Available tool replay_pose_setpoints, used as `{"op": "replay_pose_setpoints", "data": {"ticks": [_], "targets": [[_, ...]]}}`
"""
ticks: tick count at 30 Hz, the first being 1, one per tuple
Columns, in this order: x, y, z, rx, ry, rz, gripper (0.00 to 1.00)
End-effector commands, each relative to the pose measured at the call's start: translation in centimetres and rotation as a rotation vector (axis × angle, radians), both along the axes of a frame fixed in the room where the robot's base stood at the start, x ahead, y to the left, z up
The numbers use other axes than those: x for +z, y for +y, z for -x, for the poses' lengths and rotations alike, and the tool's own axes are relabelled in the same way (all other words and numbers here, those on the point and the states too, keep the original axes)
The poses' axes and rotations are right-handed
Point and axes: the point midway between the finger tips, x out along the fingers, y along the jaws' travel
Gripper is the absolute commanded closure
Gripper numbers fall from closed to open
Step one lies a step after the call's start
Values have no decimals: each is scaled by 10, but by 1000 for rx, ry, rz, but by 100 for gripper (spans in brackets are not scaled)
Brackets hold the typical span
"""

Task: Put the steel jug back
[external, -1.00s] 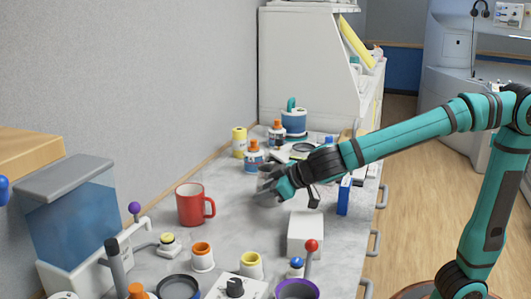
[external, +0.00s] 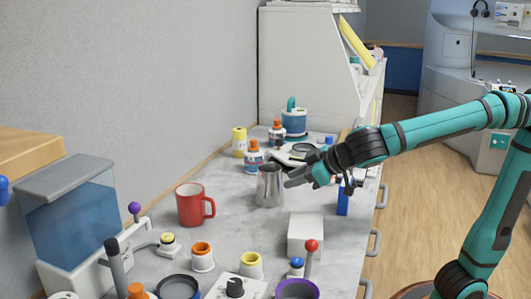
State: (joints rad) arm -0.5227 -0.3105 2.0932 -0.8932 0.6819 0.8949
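The steel jug (external: 269,187) stands upright on the grey counter, near its middle, to the right of the red mug (external: 190,205). My gripper (external: 291,180) is just to the right of the jug, its fingertips close to the jug's right side. The fingers look apart with nothing between them, though the view is small. I cannot tell whether a fingertip still touches the jug. The jug's right edge is close to or partly behind the fingers.
A white box (external: 306,235) and a blue upright object (external: 343,200) stand near the counter's right edge. Orange-capped bottles (external: 253,157) are behind the jug. Cups with yellow (external: 251,265) and orange (external: 202,257) rims are in front. Bare counter lies directly in front of the jug.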

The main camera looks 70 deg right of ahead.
Motion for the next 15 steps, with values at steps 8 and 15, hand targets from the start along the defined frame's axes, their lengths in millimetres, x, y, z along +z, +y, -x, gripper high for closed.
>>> {"op": "replay_pose_setpoints", "data": {"ticks": [8,15], "targets": [[12,-39,27,22,-17,-60,72],[33,-94,80,64,-110,-156,72]]}}
